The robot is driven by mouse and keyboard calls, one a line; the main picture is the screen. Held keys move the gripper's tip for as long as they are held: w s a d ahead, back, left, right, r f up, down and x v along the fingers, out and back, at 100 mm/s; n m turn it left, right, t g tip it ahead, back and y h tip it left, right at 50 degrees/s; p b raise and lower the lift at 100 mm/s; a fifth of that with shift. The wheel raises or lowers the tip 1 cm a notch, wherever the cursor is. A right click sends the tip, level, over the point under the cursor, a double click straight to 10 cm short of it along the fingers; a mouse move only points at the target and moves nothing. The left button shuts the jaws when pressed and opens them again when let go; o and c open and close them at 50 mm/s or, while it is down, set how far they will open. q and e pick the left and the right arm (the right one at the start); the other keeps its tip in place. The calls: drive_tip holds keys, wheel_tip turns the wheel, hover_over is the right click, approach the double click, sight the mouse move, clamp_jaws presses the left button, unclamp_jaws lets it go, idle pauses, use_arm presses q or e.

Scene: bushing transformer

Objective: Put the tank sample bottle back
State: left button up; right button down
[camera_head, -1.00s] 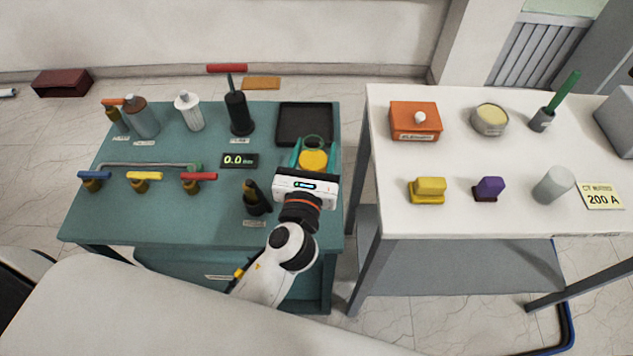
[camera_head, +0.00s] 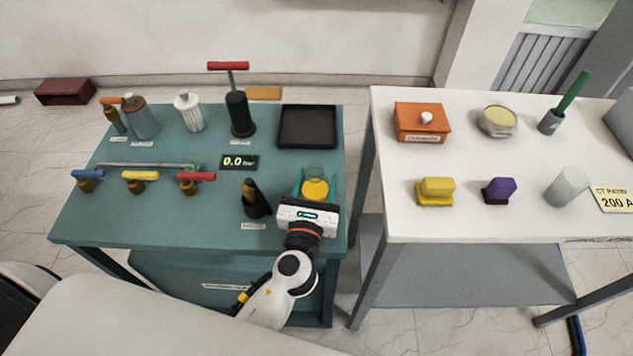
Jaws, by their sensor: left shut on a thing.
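The tank sample bottle (camera_head: 315,188) is a small clear jar with yellow contents, at the right side of the teal bench. My left gripper (camera_head: 317,184) is shut on it, with a teal finger on each side. The gripper body hides the front of the bottle, and I cannot tell whether its base touches the bench. A black square tray (camera_head: 307,127) lies empty behind it at the bench's back right. My right gripper is not in view.
A black bushing-like piece (camera_head: 253,200) stands just left of the gripper. Blue, yellow and red valve handles (camera_head: 141,176) line the left front. A black pump with red handle (camera_head: 239,112) stands left of the tray. A white table (camera_head: 400,220) stands to the right, across a gap.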

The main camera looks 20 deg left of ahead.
use_arm(q)
drive_tip(key=o, duration=1)
drive_tip(key=shift+r+p, duration=0.25)
drive_tip(key=shift+p, duration=0.05)
drive_tip(key=s+b, duration=0.1)
drive_tip(key=s, duration=0.2)
drive_tip(key=s+d+b, duration=0.1)
drive_tip(key=s, duration=0.3)
drive_tip(key=s+b, duration=0.1)
drive_tip(key=s, duration=0.2)
drive_tip(key=shift+s+d+f+b, duration=0.15)
drive_tip(key=shift+s+f+b, duration=0.15)
drive_tip(key=shift+s+d+r, duration=0.1)
drive_tip(key=shift+s+r, duration=0.1)
drive_tip(key=shift+s, duration=0.45)
